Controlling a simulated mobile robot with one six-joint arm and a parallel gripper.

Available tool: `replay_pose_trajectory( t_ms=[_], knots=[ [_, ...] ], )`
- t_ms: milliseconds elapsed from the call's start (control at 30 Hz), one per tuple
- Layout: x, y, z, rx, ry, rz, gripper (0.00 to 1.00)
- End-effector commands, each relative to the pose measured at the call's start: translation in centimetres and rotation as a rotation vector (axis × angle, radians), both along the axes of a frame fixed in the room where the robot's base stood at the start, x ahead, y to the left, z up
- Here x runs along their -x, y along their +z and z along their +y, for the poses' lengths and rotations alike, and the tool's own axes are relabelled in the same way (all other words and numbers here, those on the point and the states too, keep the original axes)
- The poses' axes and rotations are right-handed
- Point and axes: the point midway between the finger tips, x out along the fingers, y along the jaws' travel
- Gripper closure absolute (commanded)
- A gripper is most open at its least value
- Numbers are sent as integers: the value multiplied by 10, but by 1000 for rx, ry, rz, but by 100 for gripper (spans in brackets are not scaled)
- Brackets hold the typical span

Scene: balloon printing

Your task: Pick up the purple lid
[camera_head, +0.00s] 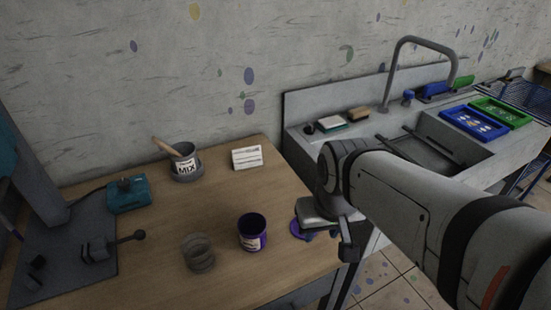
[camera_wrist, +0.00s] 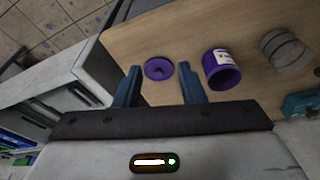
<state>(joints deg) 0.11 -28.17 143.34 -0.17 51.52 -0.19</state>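The purple lid (camera_wrist: 158,69) lies flat on the wooden table close to its edge. It is round with a small knob in the middle. In the head view the lid (camera_head: 297,229) is partly hidden behind my arm's end. My gripper (camera_wrist: 160,72) is open, and in the wrist view the lid appears between its two blue fingers, with nothing held. In the head view my gripper (camera_head: 320,232) is over the table's right edge, mostly hidden by the wrist. I cannot tell its exact height above the lid.
An open purple pot (camera_head: 252,233) stands just left of the lid, with a grey ringed cylinder (camera_head: 198,252) beyond it. A MIX cup (camera_head: 186,165), a white card (camera_head: 247,157) and a teal device (camera_head: 128,194) stand farther off. A sink counter (camera_head: 300,137) adjoins on the right.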

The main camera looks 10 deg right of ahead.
Motion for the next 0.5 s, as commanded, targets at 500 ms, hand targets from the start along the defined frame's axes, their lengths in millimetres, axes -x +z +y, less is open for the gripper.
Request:
replay_pose_trajectory(
  t_ms=[500],
  knots=[
    [-10,0,-3,-15,-69,18,46]
  ],
)
